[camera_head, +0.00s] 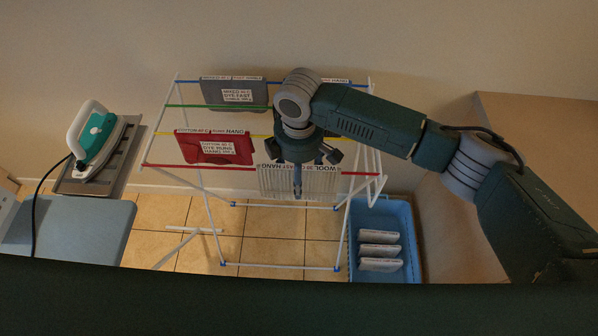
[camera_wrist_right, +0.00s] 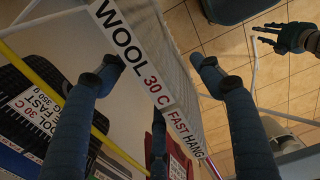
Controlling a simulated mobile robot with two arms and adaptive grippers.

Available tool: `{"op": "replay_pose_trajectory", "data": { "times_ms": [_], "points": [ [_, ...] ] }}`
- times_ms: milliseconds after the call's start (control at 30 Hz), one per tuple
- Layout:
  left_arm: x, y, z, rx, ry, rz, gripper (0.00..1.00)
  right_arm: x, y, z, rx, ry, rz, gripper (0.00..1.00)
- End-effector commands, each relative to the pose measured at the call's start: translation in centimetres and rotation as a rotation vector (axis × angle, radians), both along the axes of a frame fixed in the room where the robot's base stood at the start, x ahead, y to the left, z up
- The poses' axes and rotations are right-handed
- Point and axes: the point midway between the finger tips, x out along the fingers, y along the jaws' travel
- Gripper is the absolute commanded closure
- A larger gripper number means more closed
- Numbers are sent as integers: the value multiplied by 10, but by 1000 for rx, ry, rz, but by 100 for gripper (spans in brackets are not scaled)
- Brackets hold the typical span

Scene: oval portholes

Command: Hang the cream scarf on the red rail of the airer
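The cream scarf (camera_head: 322,184) hangs over the red rail (camera_head: 355,174) at the front of the white airer (camera_head: 211,214). Its top strip reads "WOOL 30 C FAST HANG" and shows large in the right wrist view (camera_wrist_right: 150,82). My right gripper (camera_head: 298,186) is just above and in front of the scarf and hides part of it. In the right wrist view its fingers (camera_wrist_right: 158,75) are spread apart with the strip showing between them; none closes on the cloth. My left gripper (camera_wrist_right: 262,36) shows only at that view's upper right, fingers spread and empty.
A grey cloth (camera_head: 235,92) hangs at the back and a red cloth (camera_head: 215,148) on the yellow rail. A blue basket (camera_head: 404,216) with several folded pale items stands right. An iron (camera_head: 94,136) rests on a board at left. A wall closes the back.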

Motion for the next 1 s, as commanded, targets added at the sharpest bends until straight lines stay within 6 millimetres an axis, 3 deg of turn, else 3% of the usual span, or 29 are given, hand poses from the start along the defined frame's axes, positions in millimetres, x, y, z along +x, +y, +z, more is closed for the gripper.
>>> {"op": "replay_pose_trajectory", "data": {
  "times_ms": [333,800,1000],
  "points": [
    [-1,3,0,3,1,0,60,1,0,9,1,-1,0,35],
    [0,1,0,1,1,0,60,1,0,100,1,-2,0,35],
    [0,0,0,0,0,0,60,0,0,118,1,0,0,35]
  ]
}}
